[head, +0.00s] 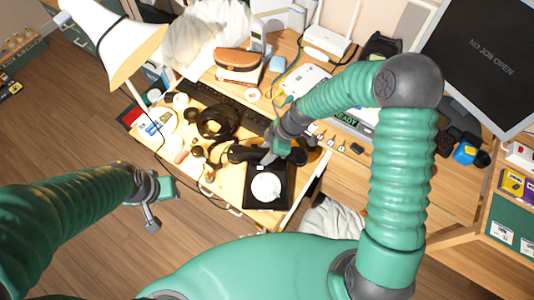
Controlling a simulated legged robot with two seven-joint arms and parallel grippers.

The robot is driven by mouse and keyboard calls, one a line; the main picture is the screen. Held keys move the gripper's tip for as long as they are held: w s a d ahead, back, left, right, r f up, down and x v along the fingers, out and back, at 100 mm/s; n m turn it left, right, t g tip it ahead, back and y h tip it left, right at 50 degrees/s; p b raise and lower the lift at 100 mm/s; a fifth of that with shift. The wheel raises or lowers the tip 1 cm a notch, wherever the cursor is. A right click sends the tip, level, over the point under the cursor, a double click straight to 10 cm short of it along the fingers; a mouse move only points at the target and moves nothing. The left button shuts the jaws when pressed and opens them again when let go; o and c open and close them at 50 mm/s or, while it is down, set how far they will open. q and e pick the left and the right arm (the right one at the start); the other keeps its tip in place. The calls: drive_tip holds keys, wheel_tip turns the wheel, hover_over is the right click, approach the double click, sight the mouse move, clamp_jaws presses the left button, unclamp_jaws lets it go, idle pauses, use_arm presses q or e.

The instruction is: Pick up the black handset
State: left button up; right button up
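The black dial phone (252,196) sits near the front edge of the wooden desk, with a white round dial on its top. The black handset (241,153) lies across the far side of the phone, its ends showing left and right of my gripper. My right gripper (269,157) is at the middle of the handset, pointing down, and hides part of it. Its fingers are small and dark here, so I cannot tell whether they hold the handset. My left gripper (160,205) is open and empty, over the floor left of the desk.
Black headphones (217,121) and a black keyboard (222,101) lie behind the phone. A white lamp (120,45) stands at the left, with its cable hanging over the desk front. A monitor (485,62) stands at the right. Small objects crowd the desk left of the phone.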

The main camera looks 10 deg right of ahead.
drive_tip(key=shift+d, duration=0.2)
drive_tip(key=c, duration=0.7)
drive_tip(key=shift+a, duration=0.15)
clamp_jaws()
